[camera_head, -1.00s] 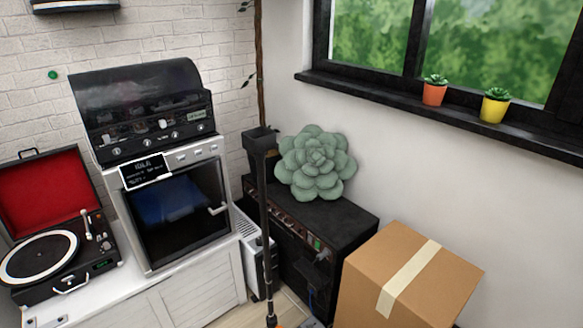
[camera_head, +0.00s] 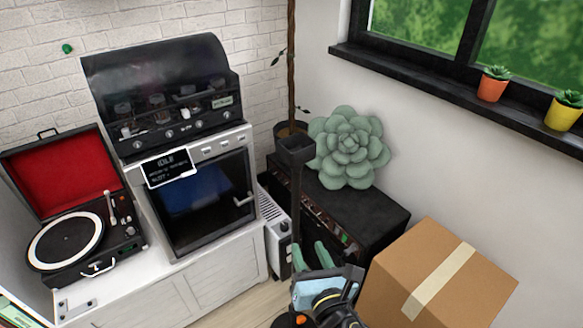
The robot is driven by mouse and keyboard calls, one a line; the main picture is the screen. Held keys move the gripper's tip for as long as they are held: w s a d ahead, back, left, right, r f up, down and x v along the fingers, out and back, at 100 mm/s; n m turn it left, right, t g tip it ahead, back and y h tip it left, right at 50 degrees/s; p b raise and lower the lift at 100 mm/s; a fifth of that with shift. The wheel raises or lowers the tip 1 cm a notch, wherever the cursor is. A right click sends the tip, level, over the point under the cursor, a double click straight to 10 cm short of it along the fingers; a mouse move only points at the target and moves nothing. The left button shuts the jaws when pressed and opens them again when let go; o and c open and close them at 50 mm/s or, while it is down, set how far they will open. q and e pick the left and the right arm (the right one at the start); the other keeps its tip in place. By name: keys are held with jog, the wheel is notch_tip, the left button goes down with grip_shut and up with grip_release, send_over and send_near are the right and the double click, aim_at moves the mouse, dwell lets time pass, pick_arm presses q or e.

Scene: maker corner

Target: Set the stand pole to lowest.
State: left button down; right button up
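The stand pole (camera_head: 296,205) is a thin black upright with a square dark head (camera_head: 296,150) at its top. It stands in front of the black amplifier. An orange part (camera_head: 301,319) shows low on the stand, near the bottom edge. My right gripper (camera_head: 312,256) reaches up from the bottom, with two green fingers apart and nothing visible between them. It is close to the lower pole in the picture; I cannot tell whether it touches. My own wrist hides part of the lower stand. My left gripper is out of view.
A cardboard box (camera_head: 395,285) stands right of my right gripper. The black amplifier (camera_head: 385,215) carries a green succulent cushion (camera_head: 347,148). A white cabinet (camera_head: 205,290) at left bears a record player (camera_head: 70,240) and an oven-like machine (camera_head: 205,200). Little floor shows.

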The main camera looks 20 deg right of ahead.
jog(key=n+t, duration=0.1)
jog(key=n, duration=0.1)
send_near(297, 189)
jog(key=s, duration=0.2)
jog(key=shift+h, duration=0.4)
jog(key=w, duration=1.3)
jog(key=shift+f+p, duration=0.2)
jog(key=shift+p, duration=0.15)
grip_shut()
